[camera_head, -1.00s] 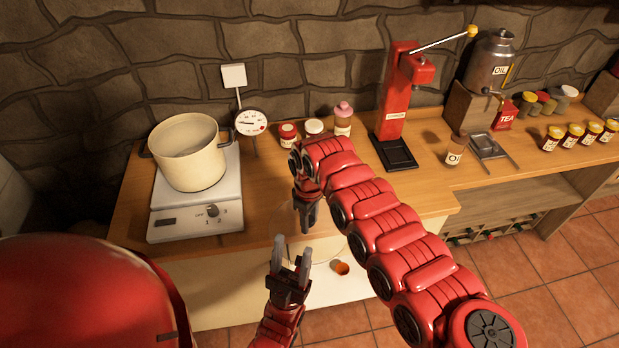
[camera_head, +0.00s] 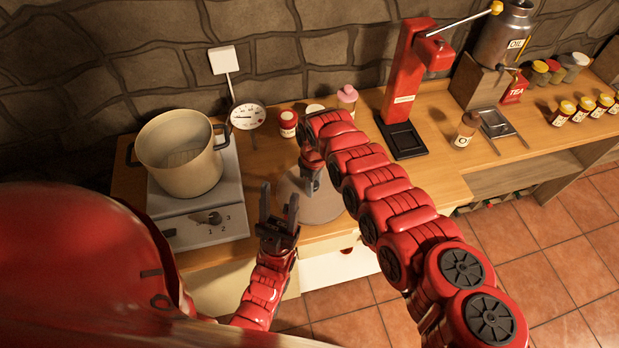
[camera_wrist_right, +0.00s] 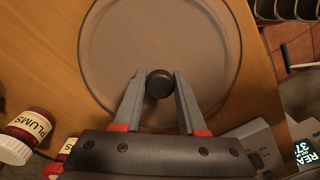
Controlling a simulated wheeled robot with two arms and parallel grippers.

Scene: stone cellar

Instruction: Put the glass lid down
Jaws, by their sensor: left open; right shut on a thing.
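The glass lid (camera_head: 322,208) is a round, see-through disc with a dark knob (camera_wrist_right: 159,84). It is over the wooden counter, right of the stove; I cannot tell whether it touches the wood. My right gripper (camera_head: 311,187) points down at the lid's middle and is shut on the knob, with a finger on either side in the right wrist view (camera_wrist_right: 160,88). My left gripper (camera_head: 279,205) is open and empty, left of the lid and close to it. My right arm hides part of the counter behind the lid.
A cream pot (camera_head: 182,155) stands on the stove (camera_head: 200,222) at the left. Small jars (camera_head: 287,122) line the wall behind the lid, near a dial gauge (camera_head: 248,115). A red press (camera_head: 405,85) stands to the right. The counter's front edge is close to the lid.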

